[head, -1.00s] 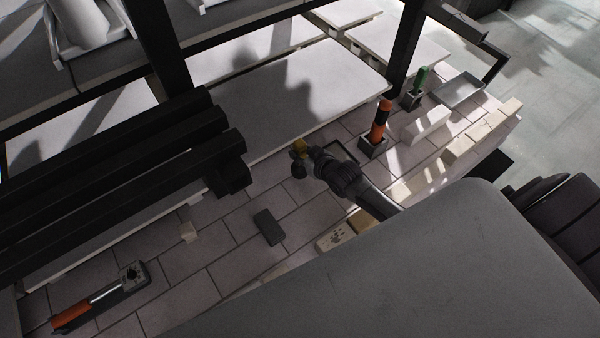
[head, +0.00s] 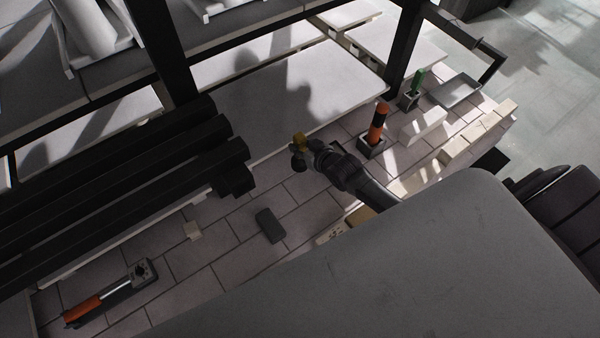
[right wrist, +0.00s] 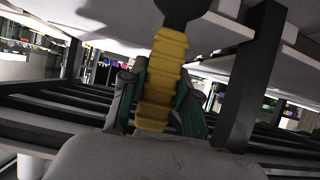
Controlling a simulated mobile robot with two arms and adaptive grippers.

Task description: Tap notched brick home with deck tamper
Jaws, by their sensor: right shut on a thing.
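My right gripper (head: 303,153) is shut on a yellow ribbed handle (head: 300,140), seemingly the deck tamper's. In the right wrist view the yellow handle (right wrist: 163,75) stands between the fingers, with a dark round end (right wrist: 182,8) at the top of the picture. In the head view the gripper is over the brick deck, by the front edge of a pale slab. Pale bricks (head: 478,131) line the deck's right edge. A cream brick with dark marks (head: 330,234) lies nearer, partly hidden. I cannot tell which brick is notched. My left gripper is out of view.
An orange-and-black handle (head: 377,125) and a green one (head: 416,77) stand in holders at right. An orange-handled tool (head: 84,310) lies lower left. Black beams (head: 130,200) fill the left.

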